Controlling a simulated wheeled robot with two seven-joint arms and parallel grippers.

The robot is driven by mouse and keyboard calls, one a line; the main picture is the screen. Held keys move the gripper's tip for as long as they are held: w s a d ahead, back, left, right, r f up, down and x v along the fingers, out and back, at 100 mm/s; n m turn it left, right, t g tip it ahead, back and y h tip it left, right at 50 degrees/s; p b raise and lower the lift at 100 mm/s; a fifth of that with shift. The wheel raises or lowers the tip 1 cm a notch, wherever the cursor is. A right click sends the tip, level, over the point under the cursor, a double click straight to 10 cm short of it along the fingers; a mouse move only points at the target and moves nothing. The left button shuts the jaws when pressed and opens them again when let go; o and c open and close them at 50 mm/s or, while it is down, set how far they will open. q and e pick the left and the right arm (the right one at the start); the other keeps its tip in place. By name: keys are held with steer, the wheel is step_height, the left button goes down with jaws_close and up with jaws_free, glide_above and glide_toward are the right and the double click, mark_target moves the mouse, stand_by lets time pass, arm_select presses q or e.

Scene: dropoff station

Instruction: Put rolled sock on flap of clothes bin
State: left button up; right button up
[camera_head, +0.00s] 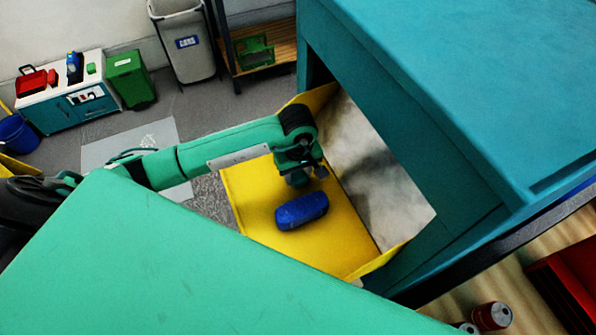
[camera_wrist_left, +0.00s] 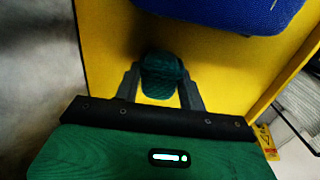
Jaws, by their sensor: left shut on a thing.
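The teal clothes bin (camera_head: 440,80) has its yellow flap (camera_head: 325,245) open, with a pale inner surface (camera_head: 375,175) behind it. My left gripper (camera_head: 303,171) is over the back part of the flap. It is shut on a dark teal rolled sock (camera_head: 297,181), which shows between the two fingers in the left wrist view (camera_wrist_left: 161,76). The sock is at or just above the flap; I cannot tell whether it touches. A blue rolled bundle (camera_head: 301,210) lies on the flap just in front of it, also seen in the left wrist view (camera_wrist_left: 230,12). My right gripper is out of view.
A large green surface (camera_head: 180,270) fills the lower left foreground. Red cans (camera_head: 492,316) stand at the lower right. A low cabinet (camera_head: 75,100), a green bin (camera_head: 129,78) and a grey bin (camera_head: 185,45) stand at the back. Bare flap shows around the blue bundle.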

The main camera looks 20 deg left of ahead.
arm_select(q)
steer(key=shift+f, duration=0.2)
steer(key=shift+f+b, duration=0.25)
steer(key=shift+b, duration=0.1)
steer(key=o, duration=1)
steer(key=shift+r, duration=0.1)
steer(key=shift+c, duration=0.2)
